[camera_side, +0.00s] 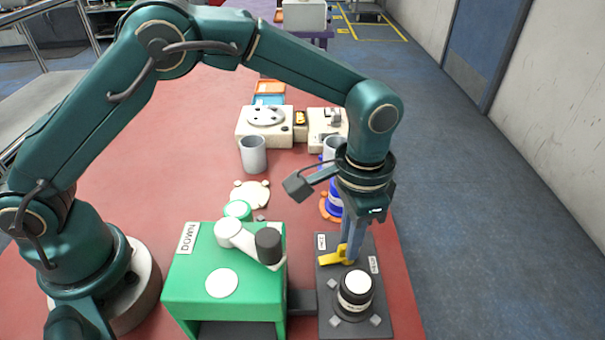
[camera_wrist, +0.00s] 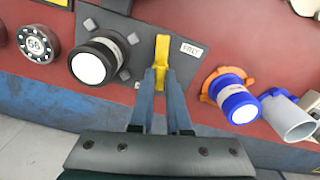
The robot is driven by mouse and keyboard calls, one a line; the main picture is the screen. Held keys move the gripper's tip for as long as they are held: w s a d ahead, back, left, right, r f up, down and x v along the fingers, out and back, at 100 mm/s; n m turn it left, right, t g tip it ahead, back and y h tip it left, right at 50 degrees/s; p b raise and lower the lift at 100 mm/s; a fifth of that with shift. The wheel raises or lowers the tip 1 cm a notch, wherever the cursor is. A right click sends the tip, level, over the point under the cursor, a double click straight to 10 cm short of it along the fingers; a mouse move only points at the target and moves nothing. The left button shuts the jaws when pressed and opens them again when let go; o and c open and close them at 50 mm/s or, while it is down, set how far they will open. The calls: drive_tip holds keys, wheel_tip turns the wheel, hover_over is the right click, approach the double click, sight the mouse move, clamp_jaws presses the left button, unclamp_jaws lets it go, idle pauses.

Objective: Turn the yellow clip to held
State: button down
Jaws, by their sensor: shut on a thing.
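The yellow clip (camera_side: 336,256) sits on a dark grey plate (camera_side: 327,322), beside a black round holder (camera_side: 355,305) with a white top. My gripper (camera_side: 349,250) points down from above and is shut on the clip. In the wrist view the yellow clip (camera_wrist: 162,47) shows between and beyond the blue-grey fingertips of my gripper (camera_wrist: 161,76). A small white label (camera_wrist: 192,50) lies on the plate beside the clip, and another label shows in the side view. Their lettering is too small to read surely. The fingers hide part of the clip.
A green box (camera_side: 195,285) with a grey-and-white lever stands left of the plate. Behind are a blue cylinder in an orange base (camera_wrist: 237,102), a grey cup (camera_side: 253,155) and cream machines (camera_side: 264,128). The red table's right edge is close to the plate.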

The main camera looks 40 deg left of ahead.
drive_tip(key=n, duration=1.1)
drive_tip(key=shift+n, duration=2.1)
drive_tip(key=c, duration=0.9)
unclamp_jaws()
drive_tip(key=shift+r, duration=2.6)
